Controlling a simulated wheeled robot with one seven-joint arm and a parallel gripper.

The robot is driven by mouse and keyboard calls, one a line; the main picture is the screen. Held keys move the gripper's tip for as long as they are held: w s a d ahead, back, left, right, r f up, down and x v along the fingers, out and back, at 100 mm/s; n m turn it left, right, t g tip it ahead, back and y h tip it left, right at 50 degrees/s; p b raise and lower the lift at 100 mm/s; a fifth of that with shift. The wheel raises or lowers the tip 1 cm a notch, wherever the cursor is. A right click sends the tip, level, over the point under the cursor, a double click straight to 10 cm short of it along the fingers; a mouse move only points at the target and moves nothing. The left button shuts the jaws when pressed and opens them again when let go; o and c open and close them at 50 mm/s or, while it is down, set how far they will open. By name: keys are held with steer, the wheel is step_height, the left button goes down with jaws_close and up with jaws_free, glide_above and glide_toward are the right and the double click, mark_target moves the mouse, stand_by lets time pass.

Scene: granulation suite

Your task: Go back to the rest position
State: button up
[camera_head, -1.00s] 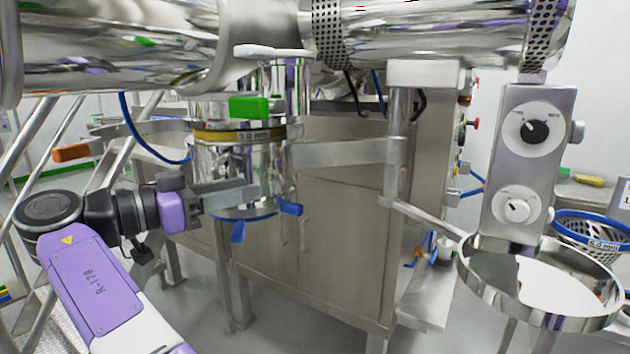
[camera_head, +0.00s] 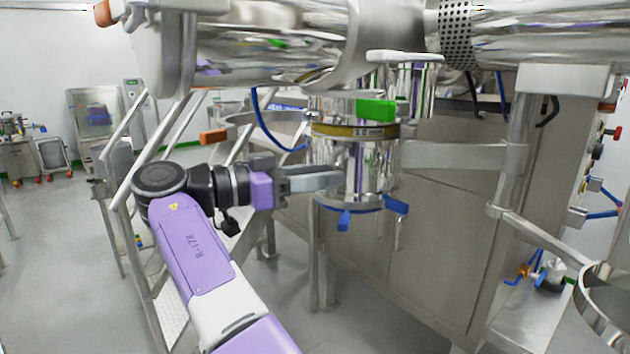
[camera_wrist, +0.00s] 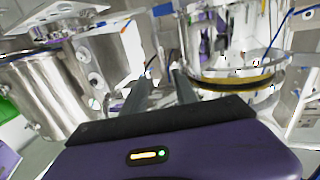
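My gripper (camera_head: 312,180) points to the right in the head view, with its fingers overlapping the left side of a steel cylinder (camera_head: 362,160) that has a yellow 1.0 mm band and blue handles below. In the wrist view my gripper (camera_wrist: 160,92) has two grey fingers standing apart with nothing between them. The yellow-banded cylinder (camera_wrist: 235,80) is to the right of the fingers there, and a gap shows between them. My purple arm is bent at the left of the head view.
A large steel drum (camera_head: 270,45) hangs above my arm. Metal stairs with rails (camera_head: 125,175) stand close on the left. A steel cabinet (camera_head: 450,240) stands behind the cylinder. A round steel rim (camera_head: 600,300) is at the lower right. Open floor (camera_head: 60,260) lies far left.

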steer(key=w+a+r+n+t+y, duration=0.1)
steer(key=w+a+n+t+y, duration=0.4)
steer(key=w+a+n+t, duration=0.15)
steer(key=w+a+f+n+t+y, duration=0.35)
steer(key=f+n+y, duration=0.3)
steer(key=f, duration=0.25)
steer(key=s+d+f+n+y+p, duration=0.1)
steer(key=s+f+n+y, duration=0.25)
steer(key=s+f, duration=0.4)
steer(key=s+d+f+n+y+p, duration=0.15)
steer(key=s+f+y, duration=0.3)
steer(key=f, duration=0.65)
steer(key=s+d+m+h+p, duration=0.1)
steer(key=s+d+p, duration=0.1)
steer(key=s+d, duration=0.7)
steer(key=s+d+m+g+h+p, duration=0.1)
steer(key=s+d, duration=0.8)
steer(key=s, duration=1.4)
steer(key=s+d+m+g+h+p, duration=0.1)
steer(key=s+d+m+p, duration=0.2)
steer(key=s+d, duration=0.5)
steer(key=f+v, duration=0.1)
steer(key=v, duration=0.8)
steer(key=shift+d+f, duration=0.2)
steer(key=shift+d, duration=0.05)
